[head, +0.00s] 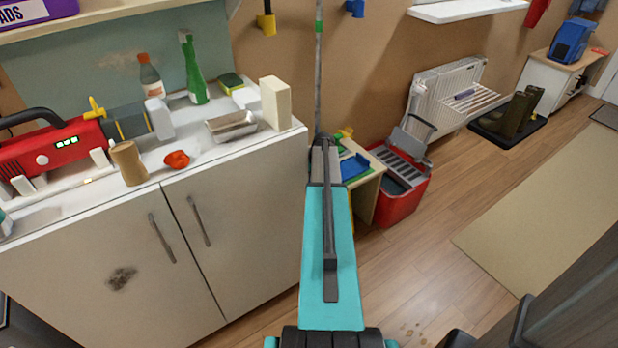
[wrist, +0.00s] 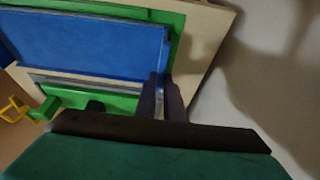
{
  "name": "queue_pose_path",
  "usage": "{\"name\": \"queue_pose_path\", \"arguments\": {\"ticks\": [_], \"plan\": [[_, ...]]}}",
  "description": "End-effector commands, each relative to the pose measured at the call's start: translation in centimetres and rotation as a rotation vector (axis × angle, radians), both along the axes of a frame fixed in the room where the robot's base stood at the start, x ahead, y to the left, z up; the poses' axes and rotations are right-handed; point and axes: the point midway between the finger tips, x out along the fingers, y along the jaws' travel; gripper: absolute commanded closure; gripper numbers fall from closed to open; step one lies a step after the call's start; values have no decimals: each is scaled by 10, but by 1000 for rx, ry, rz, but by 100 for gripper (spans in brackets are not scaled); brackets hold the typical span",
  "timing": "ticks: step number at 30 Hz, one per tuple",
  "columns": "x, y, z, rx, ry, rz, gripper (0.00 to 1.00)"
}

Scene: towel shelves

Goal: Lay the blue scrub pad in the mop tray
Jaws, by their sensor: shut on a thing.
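The blue scrub pad (wrist: 95,45) is a flat blue slab with a grey strip along its near edge. It also shows in the head view (head: 354,166), beside the end of my arm. My gripper (wrist: 163,97) is shut on the pad's near right corner; the dark fingers stand close together there. Green surfaces, which look like the mop tray (wrist: 178,25), show beyond and below the pad. I cannot tell whether the pad rests on the green or hangs just above it. In the head view my arm hides the fingertips.
The green and blue things are over a small beige stand (head: 372,192) right of the white cabinet (head: 240,215). A red bucket with a grey wringer (head: 400,185) stands close on its right. A thin upright pole (head: 318,75) rises behind my arm.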

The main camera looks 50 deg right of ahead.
Motion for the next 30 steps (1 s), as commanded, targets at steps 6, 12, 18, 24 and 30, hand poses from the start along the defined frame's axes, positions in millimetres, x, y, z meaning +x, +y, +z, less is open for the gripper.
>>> {"name": "queue_pose_path", "arguments": {"ticks": [6,12,18,24,30], "plan": [[0,0,-2,0,0,0,100],[0,0,-3,0,0,0,100],[0,0,-4,0,0,0,100],[0,0,-5,0,0,0,100],[0,0,-7,0,0,0,100]]}}
